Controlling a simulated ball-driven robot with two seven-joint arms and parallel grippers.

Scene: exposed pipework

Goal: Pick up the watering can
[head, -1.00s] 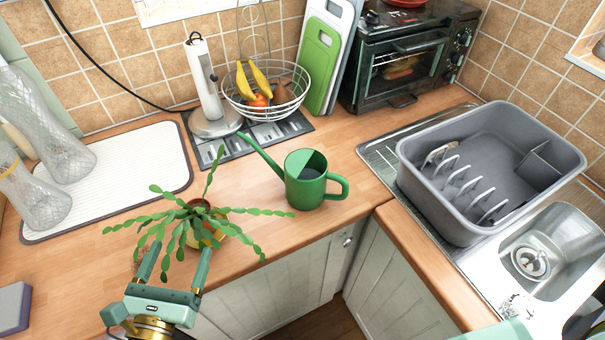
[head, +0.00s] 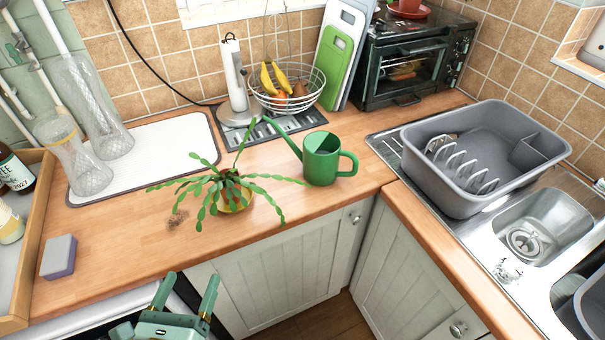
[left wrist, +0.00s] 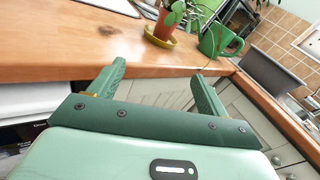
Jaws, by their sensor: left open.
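The green watering can (head: 320,160) stands upright on the wooden counter near its inner corner. Its spout points up and left, and its handle is on the right. My left gripper (head: 186,290) is open and empty, in front of the counter's front edge and well short of the can. In the left wrist view its two fingers (left wrist: 158,84) are spread apart with nothing between them. My right gripper is not in view.
A potted plant (head: 231,194) with spreading stems stands just left of the can. Behind are a wire fruit basket (head: 290,98) and a toaster oven (head: 412,65). A grey dish rack (head: 470,190) sits right. A sponge (head: 59,257) lies on the left counter.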

